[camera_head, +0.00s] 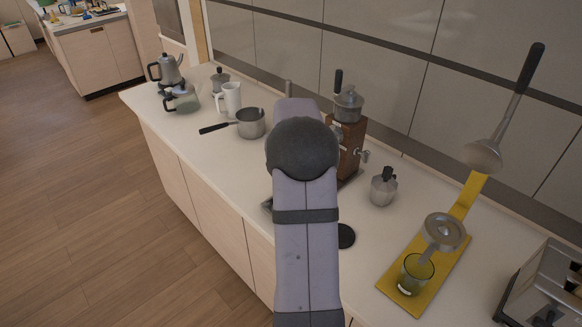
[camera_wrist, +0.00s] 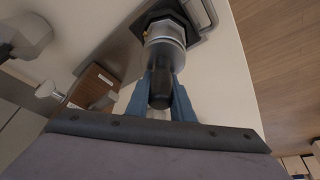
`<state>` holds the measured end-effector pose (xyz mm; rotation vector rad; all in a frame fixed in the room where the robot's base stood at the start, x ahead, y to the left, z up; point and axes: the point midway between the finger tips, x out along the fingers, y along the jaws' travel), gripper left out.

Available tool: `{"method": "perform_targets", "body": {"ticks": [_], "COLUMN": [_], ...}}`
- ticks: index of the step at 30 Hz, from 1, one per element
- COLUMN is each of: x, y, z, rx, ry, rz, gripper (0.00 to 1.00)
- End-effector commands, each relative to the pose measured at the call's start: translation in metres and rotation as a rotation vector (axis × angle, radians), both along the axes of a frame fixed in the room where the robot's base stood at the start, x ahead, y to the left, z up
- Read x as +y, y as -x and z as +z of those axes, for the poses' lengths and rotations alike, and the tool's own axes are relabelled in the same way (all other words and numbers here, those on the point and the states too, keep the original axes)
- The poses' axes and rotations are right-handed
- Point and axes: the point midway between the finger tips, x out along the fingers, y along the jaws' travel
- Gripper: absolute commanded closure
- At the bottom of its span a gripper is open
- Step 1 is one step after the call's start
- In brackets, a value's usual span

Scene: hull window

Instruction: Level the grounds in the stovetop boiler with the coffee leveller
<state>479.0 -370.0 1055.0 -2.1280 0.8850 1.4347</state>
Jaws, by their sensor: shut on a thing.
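In the wrist view my gripper (camera_wrist: 160,100) has its two blue fingers closed around the black handle of a tool (camera_wrist: 160,88), seemingly the coffee leveller. Beyond the handle is a round silver metal body (camera_wrist: 165,42), over a dark angular base (camera_wrist: 168,15). I cannot tell where the tool ends and the boiler begins, or whether they touch. The grounds are hidden. In the head view my arm covers the gripper and the work spot. A faceted silver moka pot (camera_head: 384,188) stands right of the arm, and a smaller one (camera_head: 219,79) stands at the back left.
A brown wooden grinder (camera_head: 350,148) stands just behind my arm. A black disc (camera_head: 346,236) lies beside it. A yellow board (camera_head: 408,300) with a glass (camera_head: 415,277) and a toaster (camera_head: 548,292) are at right. A saucepan (camera_head: 251,124) and white mug (camera_head: 230,98) stand left.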

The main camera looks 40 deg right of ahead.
Motion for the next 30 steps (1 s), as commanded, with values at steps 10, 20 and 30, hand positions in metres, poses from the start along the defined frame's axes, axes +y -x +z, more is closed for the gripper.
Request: {"method": "perform_targets", "body": {"ticks": [10,20,30], "x": [-0.001,-0.001,-0.001], "y": [-0.001,-0.001,-0.002], "z": [0.007,0.038,0.072], "rx": [-0.006,-0.006,-0.007], "ry": [0.004,0.005,0.006], "rz": [0.0,0.0,0.0], "gripper": [1.0,1.0,1.0]}}
